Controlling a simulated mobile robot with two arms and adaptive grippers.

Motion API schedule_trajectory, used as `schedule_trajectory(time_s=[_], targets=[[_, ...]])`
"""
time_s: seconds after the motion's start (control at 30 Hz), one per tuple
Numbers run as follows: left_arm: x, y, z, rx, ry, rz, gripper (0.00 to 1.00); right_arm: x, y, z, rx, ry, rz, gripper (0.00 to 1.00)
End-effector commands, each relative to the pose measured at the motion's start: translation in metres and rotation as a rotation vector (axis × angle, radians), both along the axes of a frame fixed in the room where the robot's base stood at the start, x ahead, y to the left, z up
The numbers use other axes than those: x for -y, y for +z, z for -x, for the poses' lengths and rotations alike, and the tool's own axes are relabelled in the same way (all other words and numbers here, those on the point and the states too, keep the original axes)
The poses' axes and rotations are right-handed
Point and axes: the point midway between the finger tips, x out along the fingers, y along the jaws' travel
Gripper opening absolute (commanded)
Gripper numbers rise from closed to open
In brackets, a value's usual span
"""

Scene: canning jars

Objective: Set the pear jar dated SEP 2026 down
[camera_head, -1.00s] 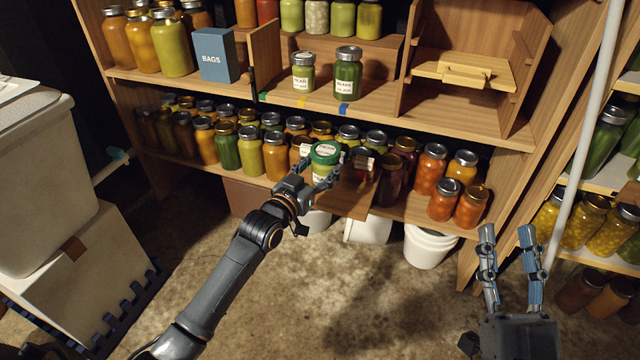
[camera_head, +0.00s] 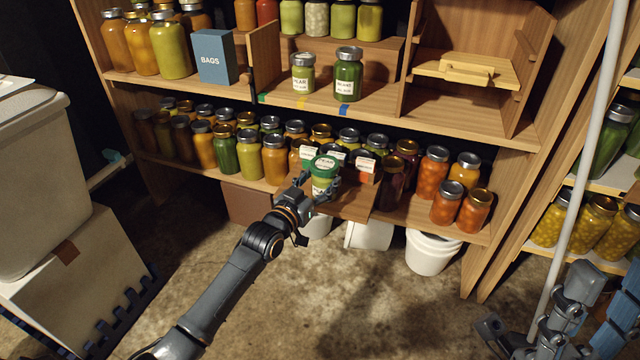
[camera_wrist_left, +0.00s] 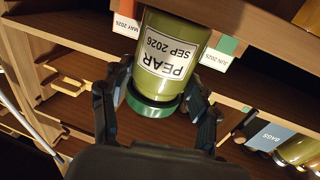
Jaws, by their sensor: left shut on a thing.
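The pear jar (camera_head: 324,183) has a green lid and green contents. Its label reads PEAR SEP 2026 in the left wrist view (camera_wrist_left: 168,56), where it appears upside down. My left gripper (camera_head: 321,193) is shut around the jar near its lid and holds it upright at a pull-out wooden board (camera_head: 350,203) on the lower shelf. I cannot tell whether its base touches the board. Date cards stand behind it: a green-marked one (camera_wrist_left: 222,50) reading JUN 2026 and an orange-marked one (camera_wrist_left: 126,22) reading MAY 2026. My right gripper (camera_head: 560,315) is partly in view at lower right; its jaw state is unclear.
Rows of filled jars (camera_head: 275,158) crowd the lower shelf left of the board, and orange jars (camera_head: 448,203) stand to its right. Two labelled jars (camera_head: 348,75) stand on the shelf above, near a blue BAGS box (camera_head: 214,56). White buckets (camera_head: 430,250) stand on the floor below.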

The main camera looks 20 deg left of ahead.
Motion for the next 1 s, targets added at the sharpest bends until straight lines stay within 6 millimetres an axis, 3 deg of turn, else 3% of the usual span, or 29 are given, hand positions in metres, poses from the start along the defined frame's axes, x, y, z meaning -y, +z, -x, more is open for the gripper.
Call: schedule_trajectory(time_s=[0.4,0.43,0.53,1.0], targets=[[0.0001,-0.0015,-0.0002,0.004,0.0,0.001,0.11,0.0011,0.0002,0.0046,0.024,0.001,-0.008,0.4],[0.0002,-0.0041,0.0001,-0.001,0.0,0.001,0.63,0.0013,0.0003,0.0053,0.027,0.002,-0.009,0.4],[0.0002,-0.0034,0.0001,-0.001,0.0,0.001,0.83,0.0012,0.0005,0.005,0.026,0.002,-0.009,0.4],[-0.0009,-0.0006,0.0041,-0.001,0.0,0.001,0.83,-0.0005,0.0016,-0.0015,-0.007,0.0,0.002,0.4]])
